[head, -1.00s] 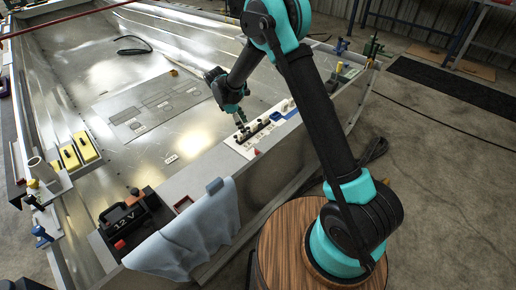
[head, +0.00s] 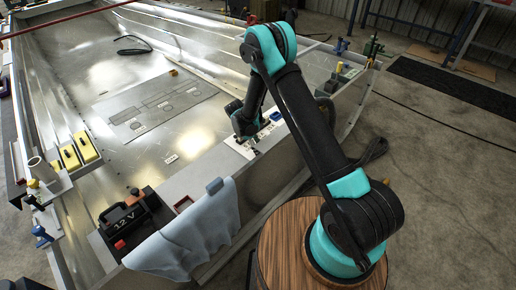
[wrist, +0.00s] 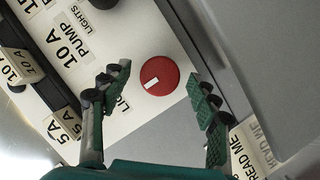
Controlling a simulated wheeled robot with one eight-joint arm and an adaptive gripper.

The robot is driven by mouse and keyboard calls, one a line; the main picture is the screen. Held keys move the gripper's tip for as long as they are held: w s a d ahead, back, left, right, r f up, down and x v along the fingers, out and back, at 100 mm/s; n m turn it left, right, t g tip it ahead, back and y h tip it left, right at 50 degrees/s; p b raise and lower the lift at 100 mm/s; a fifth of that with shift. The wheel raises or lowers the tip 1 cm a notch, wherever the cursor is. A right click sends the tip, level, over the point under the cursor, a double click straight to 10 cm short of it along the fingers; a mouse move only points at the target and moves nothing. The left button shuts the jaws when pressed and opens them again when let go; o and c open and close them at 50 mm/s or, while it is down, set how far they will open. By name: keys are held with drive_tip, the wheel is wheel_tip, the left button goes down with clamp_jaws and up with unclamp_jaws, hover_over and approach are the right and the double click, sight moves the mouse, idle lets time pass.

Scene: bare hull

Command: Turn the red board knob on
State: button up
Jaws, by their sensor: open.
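The red board knob (wrist: 165,72) is a round red disc with a short white mark on its lower left part in the wrist view. It sits on the white switch panel (wrist: 140,35), beside a partly hidden "LIG..." label. My gripper (wrist: 158,84) is open, with one finger to the left of the knob and one to the right. Gaps show between both fingers and the knob, so neither appears to touch it. In the head view my gripper (head: 250,146) is over the panel (head: 236,146) and hides the knob.
A "READ ME" tag (wrist: 248,152) lies at lower right. In the head view a blue cloth (head: 190,235) and a 12 V battery (head: 125,220) are to the left along the hull edge.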

drive_tip(key=shift+f, duration=0.2)
drive_tip(key=c, duration=1.2)
drive_tip(key=shift+o, duration=0.2)
